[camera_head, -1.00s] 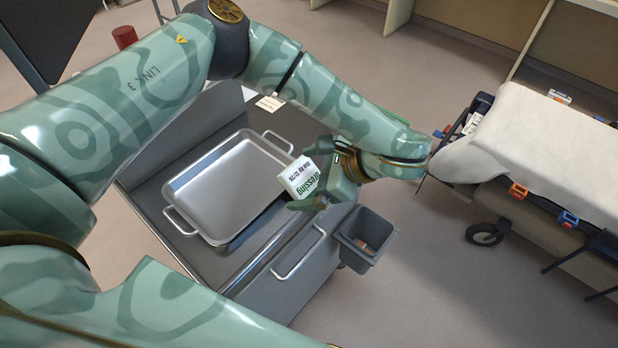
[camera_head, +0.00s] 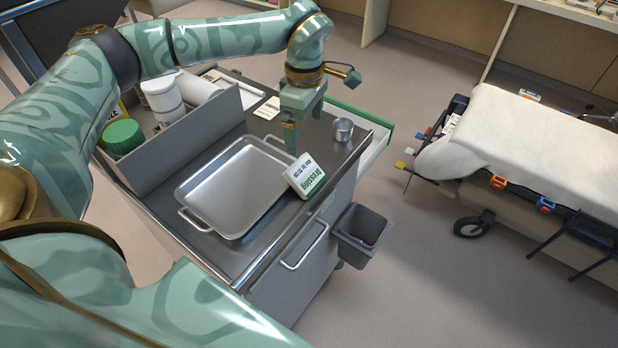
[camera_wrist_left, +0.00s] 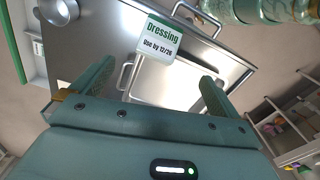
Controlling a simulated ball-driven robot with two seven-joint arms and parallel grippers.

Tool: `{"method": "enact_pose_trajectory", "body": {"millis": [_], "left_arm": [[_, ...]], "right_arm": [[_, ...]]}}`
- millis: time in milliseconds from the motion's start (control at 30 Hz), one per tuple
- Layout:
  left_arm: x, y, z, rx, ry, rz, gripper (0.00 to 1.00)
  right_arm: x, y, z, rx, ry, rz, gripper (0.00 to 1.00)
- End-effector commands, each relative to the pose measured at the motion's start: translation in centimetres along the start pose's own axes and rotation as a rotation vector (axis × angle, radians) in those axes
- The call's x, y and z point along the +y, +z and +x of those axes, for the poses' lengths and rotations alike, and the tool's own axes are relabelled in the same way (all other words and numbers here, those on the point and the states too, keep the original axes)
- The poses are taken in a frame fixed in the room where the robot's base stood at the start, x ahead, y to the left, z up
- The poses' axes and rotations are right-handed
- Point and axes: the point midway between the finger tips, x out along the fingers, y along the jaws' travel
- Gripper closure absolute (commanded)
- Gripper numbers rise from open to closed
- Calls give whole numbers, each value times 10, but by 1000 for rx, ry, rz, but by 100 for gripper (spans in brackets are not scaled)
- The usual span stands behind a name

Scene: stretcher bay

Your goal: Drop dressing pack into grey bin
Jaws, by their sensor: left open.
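The dressing pack (camera_head: 305,177) is a small white box with green and black print. It sits on the trolley top, tilted at the right rim of the metal tray; whether it leans on the rim I cannot tell. In the left wrist view the pack (camera_wrist_left: 159,39) shows beyond the open fingers. My left gripper (camera_head: 304,128) is open and empty, behind and above the pack, apart from it; its fingers also show in the wrist view (camera_wrist_left: 155,80). The grey bin (camera_head: 362,236) hangs at the trolley's right side, below the pack. My right gripper is out of view.
The metal tray (camera_head: 222,205) lies on the trolley. A small metal cup (camera_head: 343,130) stands at its back right corner. A raised divider (camera_head: 178,140) fences off white containers and a green-lidded jar (camera_head: 122,138). A stretcher (camera_head: 545,150) stands right; the floor between is clear.

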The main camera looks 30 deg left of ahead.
Motion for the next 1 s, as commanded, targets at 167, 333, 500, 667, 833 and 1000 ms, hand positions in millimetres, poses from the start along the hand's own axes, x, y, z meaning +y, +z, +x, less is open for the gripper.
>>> {"method": "enact_pose_trajectory", "body": {"millis": [167,333,500,667,833,1000], "left_arm": [[1,0,5,0,5,187,0],[0,0,37,0,0,200,0],[0,1,80,0,1,199,0],[1,1,105,1,4,198,0],[1,0,118,0,4,197,0],[-2,-1,145,0,1,196,0]], "right_arm": [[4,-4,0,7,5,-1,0],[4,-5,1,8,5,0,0],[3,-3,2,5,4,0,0],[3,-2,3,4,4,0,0],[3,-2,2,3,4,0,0],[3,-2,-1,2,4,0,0]]}}
